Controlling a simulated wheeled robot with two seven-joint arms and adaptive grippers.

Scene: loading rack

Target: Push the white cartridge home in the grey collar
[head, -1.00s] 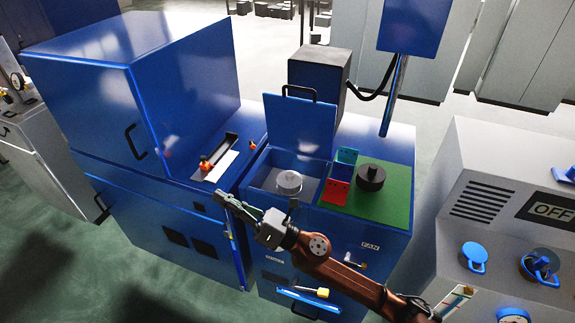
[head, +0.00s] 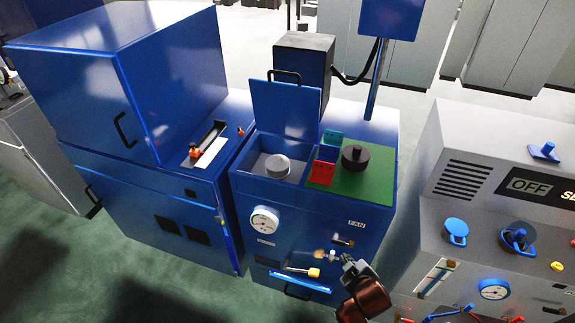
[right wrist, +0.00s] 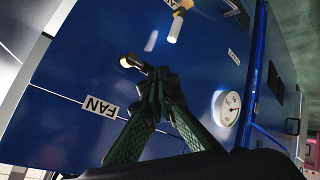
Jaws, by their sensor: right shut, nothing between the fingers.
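A short pale round piece (head: 277,165), which looks like the white cartridge, stands upright in the open compartment of the blue cabinet in the head view. The grey collar cannot be clearly told apart from it at this size, nor can I tell how deep the cartridge sits. My right gripper (head: 337,258) is in front of the cabinet's front panel, below and to the right of the compartment and well apart from the cartridge. In the right wrist view its dark green fingers (right wrist: 158,80) are together and empty, before the blue panel. My left gripper is not in view.
The compartment's blue lid (head: 285,108) stands open. A red block (head: 321,173) and a black round piece (head: 355,157) are right of the compartment. A gauge (head: 264,220), a FAN knob (head: 343,241) and a yellow-ended bar (head: 313,272) project from the front.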

